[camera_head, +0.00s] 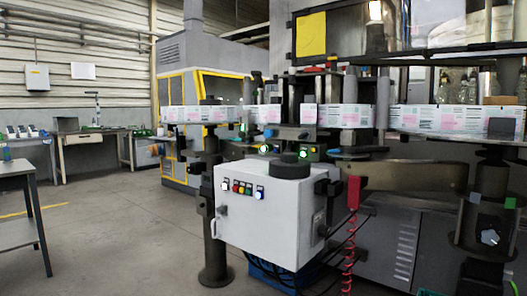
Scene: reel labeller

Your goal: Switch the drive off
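The reel labeller (365,160) stands at the centre and right of the head view, with a printed label web (345,115) running across it. A white control box (262,215) is mounted on its front. I cannot tell which control belongs to the drive; any lettering is too small to read. Neither of my grippers is in view.
A dark table (18,172) stands at the near left. Workbenches (90,140) stand along the back wall. A yellow-framed machine (190,95) is behind the labeller. A red coiled hose (349,250) hangs right of the box. The floor (130,230) between table and box is clear.

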